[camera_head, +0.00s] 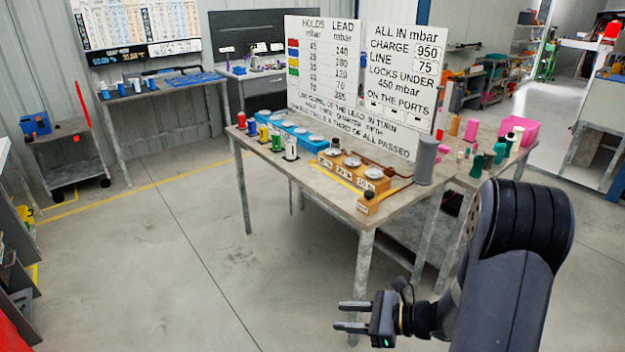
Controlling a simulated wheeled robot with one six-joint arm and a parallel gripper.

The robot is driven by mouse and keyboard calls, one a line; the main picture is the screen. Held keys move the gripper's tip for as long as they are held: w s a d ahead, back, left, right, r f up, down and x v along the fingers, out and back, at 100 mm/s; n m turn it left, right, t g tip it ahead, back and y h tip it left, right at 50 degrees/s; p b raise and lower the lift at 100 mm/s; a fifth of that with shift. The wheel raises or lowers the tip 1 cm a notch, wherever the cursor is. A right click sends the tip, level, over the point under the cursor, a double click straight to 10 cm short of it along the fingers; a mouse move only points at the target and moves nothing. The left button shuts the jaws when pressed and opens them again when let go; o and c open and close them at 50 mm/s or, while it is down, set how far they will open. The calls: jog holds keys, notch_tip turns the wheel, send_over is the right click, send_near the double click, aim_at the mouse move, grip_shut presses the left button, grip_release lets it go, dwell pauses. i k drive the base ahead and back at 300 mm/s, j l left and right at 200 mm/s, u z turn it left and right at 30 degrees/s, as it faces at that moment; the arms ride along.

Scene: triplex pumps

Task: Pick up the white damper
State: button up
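The table (335,205) also bears a blue block (291,129) behind the row, a wooden block with gauges (352,172), a grey cylinder (426,160) and a tall sign board (350,80). A table leg (361,275) stands near my gripper. Open floor lies left.

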aim_at(290, 145)
jog(key=i+j+z, duration=0.3)
jog(key=z, duration=0.15)
jog(key=i+j+z, duration=0.45)
jog(key=i+j, duration=0.2)
jog(key=j, duration=0.15)
jog(key=i+j, duration=0.2)
jog(key=j, duration=0.15)
jog(key=i+j+z, duration=0.1)
jog(key=j, duration=0.25)
jog(key=i+j, duration=0.5)
jog(key=j, duration=0.2)
jog(key=i+j+z, duration=0.1)
jog(key=j, duration=0.25)
jog(key=i+j, duration=0.45)
jog(key=j, duration=0.3)
